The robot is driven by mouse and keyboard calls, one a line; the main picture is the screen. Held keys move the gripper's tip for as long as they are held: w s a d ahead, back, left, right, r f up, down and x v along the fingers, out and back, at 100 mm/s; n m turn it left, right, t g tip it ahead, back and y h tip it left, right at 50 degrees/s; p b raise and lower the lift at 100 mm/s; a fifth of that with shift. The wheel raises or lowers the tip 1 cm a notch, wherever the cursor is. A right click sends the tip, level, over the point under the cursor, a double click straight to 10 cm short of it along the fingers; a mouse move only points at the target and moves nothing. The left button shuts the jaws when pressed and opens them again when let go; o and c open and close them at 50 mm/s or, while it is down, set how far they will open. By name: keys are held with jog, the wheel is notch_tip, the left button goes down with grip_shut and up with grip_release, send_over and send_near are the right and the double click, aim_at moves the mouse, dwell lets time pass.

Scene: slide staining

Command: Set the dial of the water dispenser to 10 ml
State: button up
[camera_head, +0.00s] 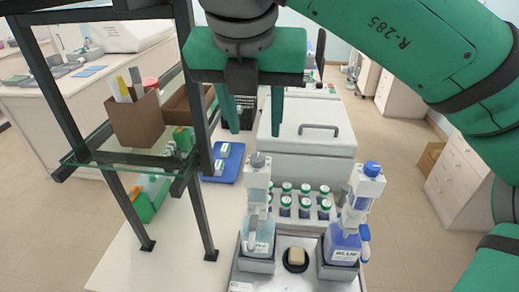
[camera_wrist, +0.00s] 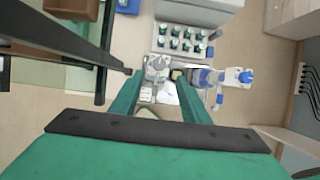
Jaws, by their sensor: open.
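Two bottle-top dispensers stand side by side on a grey tray (camera_head: 297,282). The left dispenser (camera_head: 257,185) has a grey cap and a bottle of pale, clear liquid. The right dispenser (camera_head: 362,190) has a blue cap and a bottle of blue liquid. The labels are too small to read, but the clear one looks like water. Its dial and setting cannot be made out. My gripper (camera_head: 254,132) is open and empty, with its fingers pointing down above and behind the clear dispenser. In the wrist view, the clear dispenser's top (camera_wrist: 157,66) shows between the fingertips.
A rack of dark bottles (camera_head: 304,203) with green caps stands behind the dispensers, before a white lidded box (camera_head: 306,155). A dark-framed glass shelf (camera_head: 118,160) with a brown box (camera_head: 134,118) rises close on the left. A blue tray (camera_head: 222,170) lies behind the shelf's post.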

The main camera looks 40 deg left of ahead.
aim_at(258, 157)
jog(key=x, duration=1)
jog(key=shift+s, duration=0.15)
jog(key=c, duration=1.1)
